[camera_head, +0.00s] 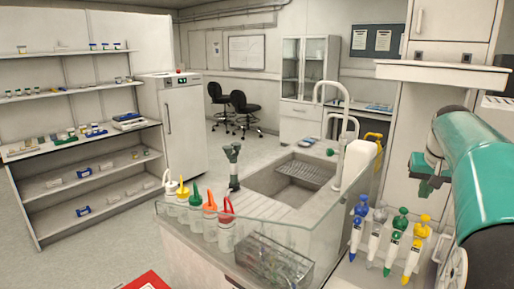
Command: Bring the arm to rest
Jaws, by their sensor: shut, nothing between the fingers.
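My arm (482,165), teal with grey and black joints, reaches in from the right edge and is folded back on itself. My gripper (424,184) hangs at its far end, small and partly hidden behind the arm. It is shut and holds nothing. It is above the row of pipettes, in front of a white cabinet, and appears clear of both.
Several colour-topped pipettes (376,241) stand in a rack below my gripper. Squeeze bottles (210,217) and a clear box (273,262) are by the sink (285,184). A shelf ledge (440,73) juts out above. Open floor (115,235) lies at left.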

